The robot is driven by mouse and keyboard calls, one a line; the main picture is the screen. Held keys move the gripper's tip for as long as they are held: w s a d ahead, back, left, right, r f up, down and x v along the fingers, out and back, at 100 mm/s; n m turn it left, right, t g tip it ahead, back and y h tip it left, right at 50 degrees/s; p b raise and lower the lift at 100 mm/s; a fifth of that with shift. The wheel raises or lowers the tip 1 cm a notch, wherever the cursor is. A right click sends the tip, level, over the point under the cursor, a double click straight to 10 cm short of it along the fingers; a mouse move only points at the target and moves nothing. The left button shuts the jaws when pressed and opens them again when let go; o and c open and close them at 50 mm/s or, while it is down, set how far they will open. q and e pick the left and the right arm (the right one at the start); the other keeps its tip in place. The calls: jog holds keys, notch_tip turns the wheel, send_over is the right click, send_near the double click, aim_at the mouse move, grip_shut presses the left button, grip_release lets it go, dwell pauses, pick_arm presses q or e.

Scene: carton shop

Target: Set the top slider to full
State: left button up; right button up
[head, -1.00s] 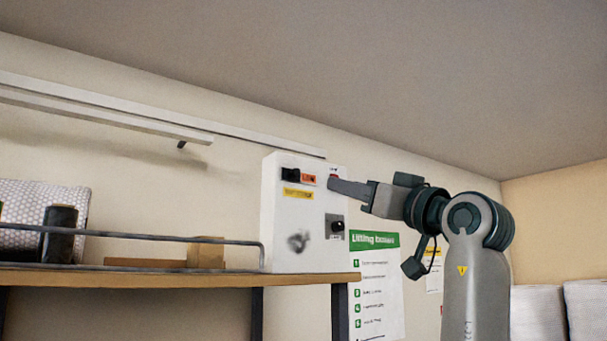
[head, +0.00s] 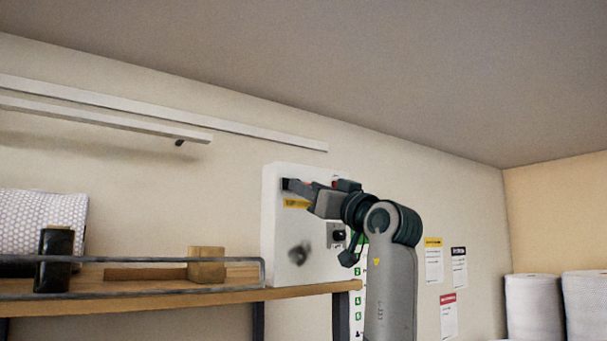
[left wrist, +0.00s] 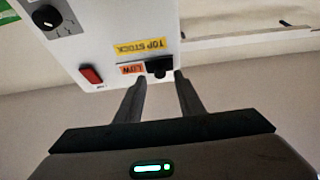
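A white control box (head: 276,228) hangs on the wall above the shelf end. In the left wrist view it appears upside down, with a black slider knob (left wrist: 158,66) beside an orange "LOW" label (left wrist: 130,69) and a yellow "TOP STOCK" label (left wrist: 140,46). My left gripper (left wrist: 162,78) is open, its two fingers apart and their tips close to the black knob, one towards each side. I cannot tell whether they touch it. In the head view, my left gripper (head: 290,185) reaches the box's upper part and covers most of the orange label. My right gripper is out of view.
A red switch (left wrist: 91,75) and a round black dial (left wrist: 47,17) share the box face. Below left, a wooden shelf (head: 215,294) with a metal rail carries a dark cylinder (head: 54,260) and a small carton block (head: 206,265). A white rail runs along the wall above.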

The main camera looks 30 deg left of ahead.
pick_arm(q)
jog(key=shift+p+x, duration=0.45)
jog(key=shift+x, duration=0.8)
grip_shut()
